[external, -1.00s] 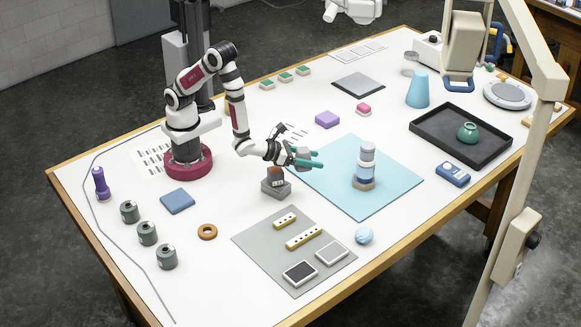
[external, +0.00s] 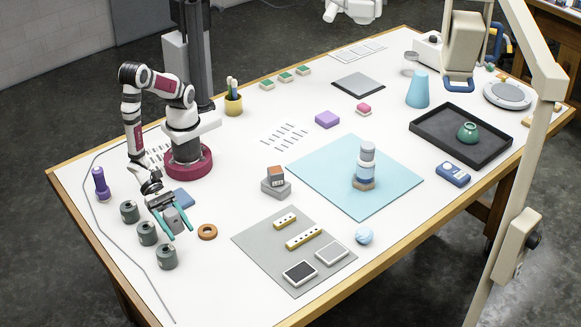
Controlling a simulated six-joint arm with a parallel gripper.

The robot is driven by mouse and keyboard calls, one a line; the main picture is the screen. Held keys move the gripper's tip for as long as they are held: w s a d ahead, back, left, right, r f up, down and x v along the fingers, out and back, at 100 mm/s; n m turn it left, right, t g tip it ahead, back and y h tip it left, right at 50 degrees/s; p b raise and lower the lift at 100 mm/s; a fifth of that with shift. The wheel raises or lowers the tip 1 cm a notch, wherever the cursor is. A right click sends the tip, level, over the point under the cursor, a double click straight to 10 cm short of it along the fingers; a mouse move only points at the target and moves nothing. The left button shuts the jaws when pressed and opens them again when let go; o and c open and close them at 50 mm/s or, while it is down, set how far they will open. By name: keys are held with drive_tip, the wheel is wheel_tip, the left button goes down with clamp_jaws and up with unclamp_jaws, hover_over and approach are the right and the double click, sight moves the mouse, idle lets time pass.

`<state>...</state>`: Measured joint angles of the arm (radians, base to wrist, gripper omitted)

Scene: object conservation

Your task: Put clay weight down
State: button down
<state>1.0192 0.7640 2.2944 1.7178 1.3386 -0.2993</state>
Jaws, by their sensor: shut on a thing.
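My gripper (external: 176,228) is at the left of the table, pointing down with its teal fingers on either side of a small grey block (external: 174,218). The block looks like the clay weight, but I cannot be sure. The fingers are shut on it and hide part of its sides. It is just in front of the blue pad (external: 184,199), between the dark green canisters and the brown ring. I cannot tell whether its underside touches the table.
Several dark green canisters (external: 147,233) stand close to the left. A brown ring (external: 207,232) lies to the right. A purple object (external: 101,184) stands further left. A grey stand (external: 275,184) and a grey mat (external: 255,240) are right of the ring. White table (external: 195,285) in front is clear.

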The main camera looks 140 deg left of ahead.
hover_over(211, 263)
wheel_tip(211, 263, down, 5)
drive_tip(key=shift+d+f, duration=0.1)
wheel_tip(211, 263, down, 4)
drive_tip(key=shift+w+f, duration=0.1)
drive_tip(key=shift+c, duration=0.6)
unclamp_jaws()
